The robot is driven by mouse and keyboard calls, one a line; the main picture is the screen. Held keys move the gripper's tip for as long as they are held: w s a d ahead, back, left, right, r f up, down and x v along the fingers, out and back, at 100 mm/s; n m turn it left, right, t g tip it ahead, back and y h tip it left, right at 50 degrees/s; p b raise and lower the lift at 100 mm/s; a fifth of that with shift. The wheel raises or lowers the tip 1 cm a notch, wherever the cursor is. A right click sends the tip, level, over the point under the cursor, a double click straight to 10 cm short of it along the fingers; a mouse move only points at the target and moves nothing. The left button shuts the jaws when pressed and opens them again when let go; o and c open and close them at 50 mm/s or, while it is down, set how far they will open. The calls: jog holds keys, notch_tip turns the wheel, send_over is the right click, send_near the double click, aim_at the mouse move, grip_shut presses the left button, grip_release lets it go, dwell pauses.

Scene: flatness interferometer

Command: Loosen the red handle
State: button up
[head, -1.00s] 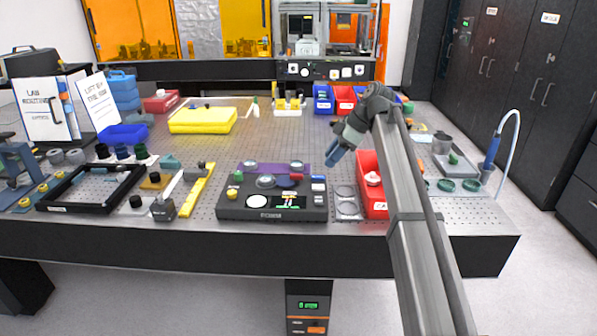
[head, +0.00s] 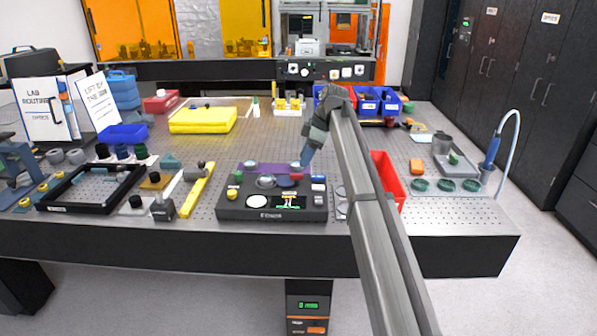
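The dark interferometer box (head: 232,212) sits near the front edge of the table, with a purple plate, a small screen and several knobs on top. The small red handle (head: 297,177) is on its top, right of the middle, below the purple plate (head: 262,169). My gripper (head: 304,163) points down over the right part of the box, just above the red handle in the picture. I cannot tell whether it touches the handle. Its fingers are too small and dark to show a gap.
A red bin (head: 388,182) stands right of the box, partly behind my arm. A yellow bar (head: 198,190) and a black frame (head: 92,190) lie to the left. Green round dishes (head: 445,185) are at the right. Open tabletop lies behind the box.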

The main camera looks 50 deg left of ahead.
aim_at(296, 174)
jog(key=shift+x, duration=3.15)
grip_shut()
